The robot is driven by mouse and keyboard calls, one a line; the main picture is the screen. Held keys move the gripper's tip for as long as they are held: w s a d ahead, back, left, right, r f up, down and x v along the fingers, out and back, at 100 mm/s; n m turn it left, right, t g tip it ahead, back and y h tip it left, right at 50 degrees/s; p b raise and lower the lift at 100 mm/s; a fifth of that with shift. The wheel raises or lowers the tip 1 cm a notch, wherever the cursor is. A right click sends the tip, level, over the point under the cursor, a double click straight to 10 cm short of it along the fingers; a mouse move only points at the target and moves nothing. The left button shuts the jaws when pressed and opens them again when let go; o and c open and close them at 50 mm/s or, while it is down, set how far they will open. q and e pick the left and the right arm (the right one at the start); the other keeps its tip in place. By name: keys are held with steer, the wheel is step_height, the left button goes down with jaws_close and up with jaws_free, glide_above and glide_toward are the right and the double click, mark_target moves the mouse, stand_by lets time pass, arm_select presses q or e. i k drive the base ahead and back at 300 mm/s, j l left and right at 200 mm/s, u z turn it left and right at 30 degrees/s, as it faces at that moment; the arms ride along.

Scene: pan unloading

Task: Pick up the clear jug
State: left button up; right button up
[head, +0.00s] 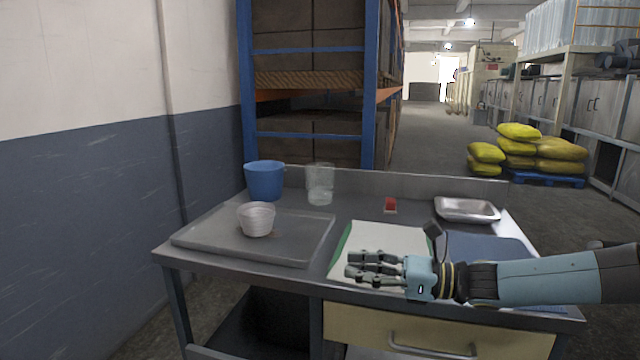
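The clear jug (320,186) stands upright at the back of the metal table, left of its middle. It is see-through, so its outline is faint and I cannot make out a handle. My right gripper (349,265) reaches in from the right, over the white sheet (385,240) near the table's front. It is in front of the jug and apart from it. Its fingers point left with a gap between them, and nothing shows in the gap. My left gripper is out of view.
A blue bucket (265,182) stands left of the jug. A grey tray (300,245) holds a white ribbed cup (256,219). A red object (390,205) and a metal pan (467,209) lie to the right. A low back panel (430,186) edges the table.

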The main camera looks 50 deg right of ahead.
mark_target(319, 177)
steer(key=i+l, duration=0.2)
steer(key=l, duration=0.15)
steer(key=i+l, duration=0.25)
steer(key=l, duration=0.15)
steer(key=i+l, duration=0.2)
steer(key=l, duration=0.15)
steer(key=i+l, duration=0.2)
steer(key=l, duration=0.2)
